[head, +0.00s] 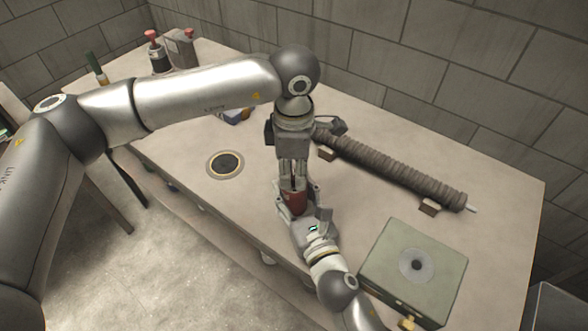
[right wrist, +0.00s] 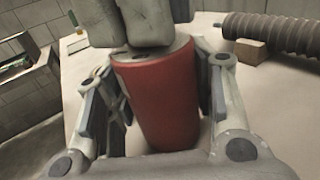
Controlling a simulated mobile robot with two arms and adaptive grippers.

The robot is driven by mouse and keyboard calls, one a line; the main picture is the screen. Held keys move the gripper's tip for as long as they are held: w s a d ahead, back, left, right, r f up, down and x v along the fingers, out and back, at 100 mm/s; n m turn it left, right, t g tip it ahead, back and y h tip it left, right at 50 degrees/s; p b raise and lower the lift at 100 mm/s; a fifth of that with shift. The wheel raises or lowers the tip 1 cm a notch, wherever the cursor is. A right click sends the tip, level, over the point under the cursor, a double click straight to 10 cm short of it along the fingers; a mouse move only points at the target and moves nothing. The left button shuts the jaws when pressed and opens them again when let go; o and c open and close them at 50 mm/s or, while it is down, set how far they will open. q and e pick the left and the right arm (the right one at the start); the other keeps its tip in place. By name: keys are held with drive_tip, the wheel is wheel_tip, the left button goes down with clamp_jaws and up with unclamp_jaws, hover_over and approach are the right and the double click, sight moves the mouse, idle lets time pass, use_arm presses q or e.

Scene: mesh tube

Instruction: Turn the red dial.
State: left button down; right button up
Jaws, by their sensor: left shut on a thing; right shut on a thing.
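A red cylinder (head: 292,203) is held above the front of the table, and it also shows in the right wrist view (right wrist: 163,100). I cannot tell whether it is the red dial. My left gripper (head: 293,186) reaches down from above and is shut at the cylinder's top end; its grey fingers hide part of that end in the right wrist view (right wrist: 142,25). My right gripper (head: 304,209) comes from below and is shut around the cylinder's sides, with one finger on each side in the right wrist view (right wrist: 162,105). No other red dial is clear to me.
A ribbed hose (head: 395,168) lies on blocks on the table (head: 190,125). A green-grey box (head: 440,265) with a round disc stands at the right. A dark round plate (head: 225,163) is set at the left. Red-topped containers (head: 158,55) stand at the back left.

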sight(294, 174)
use_arm(q)
drive_tip(key=c, duration=1.2)
unclamp_jaws()
drive_tip(key=shift+r, duration=0.1)
wheel_tip(294, 174, up, 12)
drive_tip(key=shift+f, duration=0.1)
use_arm(e)
drive_tip(key=o, duration=1.2)
drive_tip(key=shift+c, duration=0.2)
